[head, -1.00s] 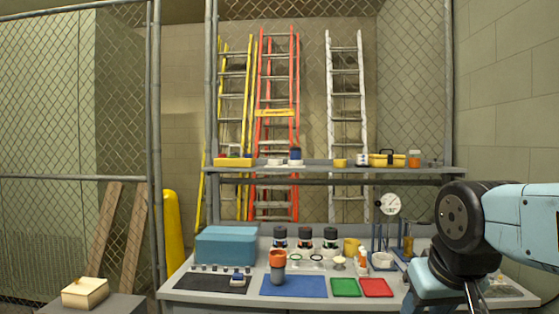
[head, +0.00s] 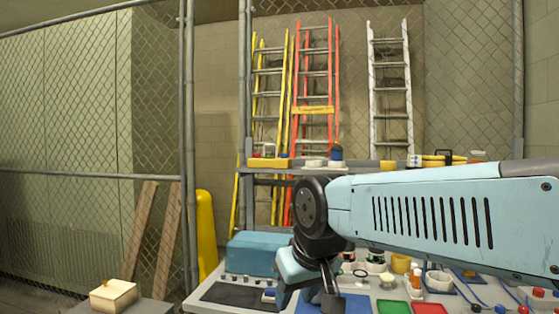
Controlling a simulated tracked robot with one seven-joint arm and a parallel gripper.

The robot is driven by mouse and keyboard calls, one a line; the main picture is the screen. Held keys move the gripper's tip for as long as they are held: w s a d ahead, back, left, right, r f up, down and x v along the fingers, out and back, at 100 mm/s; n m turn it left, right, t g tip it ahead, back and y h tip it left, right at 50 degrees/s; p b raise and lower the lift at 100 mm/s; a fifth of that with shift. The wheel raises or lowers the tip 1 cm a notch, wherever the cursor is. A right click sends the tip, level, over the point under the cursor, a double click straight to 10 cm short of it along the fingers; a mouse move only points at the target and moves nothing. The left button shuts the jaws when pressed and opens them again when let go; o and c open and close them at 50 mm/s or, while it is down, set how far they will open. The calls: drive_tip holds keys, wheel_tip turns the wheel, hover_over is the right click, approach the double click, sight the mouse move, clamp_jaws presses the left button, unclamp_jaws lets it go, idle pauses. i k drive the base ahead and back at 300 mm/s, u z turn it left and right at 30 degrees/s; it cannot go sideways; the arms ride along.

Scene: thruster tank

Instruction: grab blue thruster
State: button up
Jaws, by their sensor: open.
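My gripper (head: 331,290) hangs at the end of my pale blue arm, over the front of the bench. It is seen edge-on, and its tips are near the blue mat (head: 356,303). No thruster shows between its fingers. A blue item (head: 336,153) with a pale base stands on the upper shelf, well above my gripper. A small blue and white part (head: 268,295) sits on the dark mat (head: 232,294) to the left. I cannot tell which, if either, is the blue thruster. My arm hides much of the bench's middle.
A blue box (head: 252,253) stands at the back left of the bench. A green mat (head: 393,306), a red mat (head: 428,307) and a yellow cup (head: 400,263) are to the right. A chain-link fence post (head: 189,150) stands at the left.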

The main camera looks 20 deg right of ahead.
sight(337, 151)
drive_tip(key=z, duration=0.05)
drive_tip(key=i, duration=1)
drive_tip(key=z, duration=0.75)
drive_tip(key=i, duration=0.35)
drive_tip(key=z, duration=0.35)
drive_tip(key=k, duration=0.8)
drive_tip(key=z, duration=0.2)
drive_tip(key=i, duration=0.8)
drive_tip(key=u, duration=0.1)
